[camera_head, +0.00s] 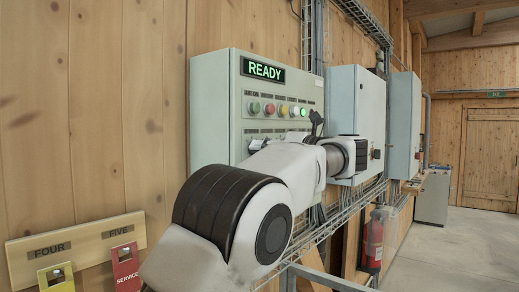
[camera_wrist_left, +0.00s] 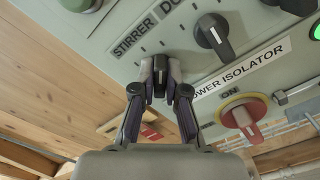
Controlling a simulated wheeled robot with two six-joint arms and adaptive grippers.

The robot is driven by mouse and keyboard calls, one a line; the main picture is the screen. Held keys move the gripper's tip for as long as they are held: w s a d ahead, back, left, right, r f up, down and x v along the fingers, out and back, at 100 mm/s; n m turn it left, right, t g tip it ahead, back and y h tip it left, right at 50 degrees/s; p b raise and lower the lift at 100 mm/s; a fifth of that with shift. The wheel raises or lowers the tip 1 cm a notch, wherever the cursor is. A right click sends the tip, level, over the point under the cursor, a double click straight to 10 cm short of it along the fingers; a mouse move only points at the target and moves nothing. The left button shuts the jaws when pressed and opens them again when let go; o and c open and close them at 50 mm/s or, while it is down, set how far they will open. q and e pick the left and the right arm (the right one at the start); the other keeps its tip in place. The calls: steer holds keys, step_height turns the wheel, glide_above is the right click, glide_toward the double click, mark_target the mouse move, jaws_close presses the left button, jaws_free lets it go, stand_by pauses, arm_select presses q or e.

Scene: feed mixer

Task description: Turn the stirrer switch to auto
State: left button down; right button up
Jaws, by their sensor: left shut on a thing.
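The stirrer switch (camera_wrist_left: 160,66) is a dark knob under the STIRRER label on the pale green panel. In the left wrist view my left gripper (camera_wrist_left: 161,82) is shut on this knob, one finger on each side. The fingers hide much of the knob and its position labels, so I cannot tell its setting. In the head view my left arm crosses in front of the control cabinet (camera_head: 217,110) and hides the switch. My right gripper is not in view.
A black dosing knob (camera_wrist_left: 214,36) is close right of the stirrer switch. A red and yellow power isolator (camera_wrist_left: 243,116) sits lower right. The cabinet shows a READY display (camera_head: 263,70) and coloured buttons. A board with FIVE and FOUR tags (camera_head: 75,250) is at lower left.

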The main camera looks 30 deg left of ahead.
arm_select(q)
steer(key=shift+d+r+m, duration=0.1)
steer(key=shift+r+m, duration=0.1)
steer(key=shift+m, duration=0.2)
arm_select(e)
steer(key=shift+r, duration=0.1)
arm_select(q)
steer(key=c, duration=1.3)
jaws_free()
steer(key=shift+o, duration=0.5)
steer(key=shift+w+d, duration=0.2)
steer(key=shift+d, duration=0.35)
steer(key=s+d, duration=0.1)
steer(key=d, duration=1.1)
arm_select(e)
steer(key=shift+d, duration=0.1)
arm_select(q)
steer(key=shift+a+f, duration=0.1)
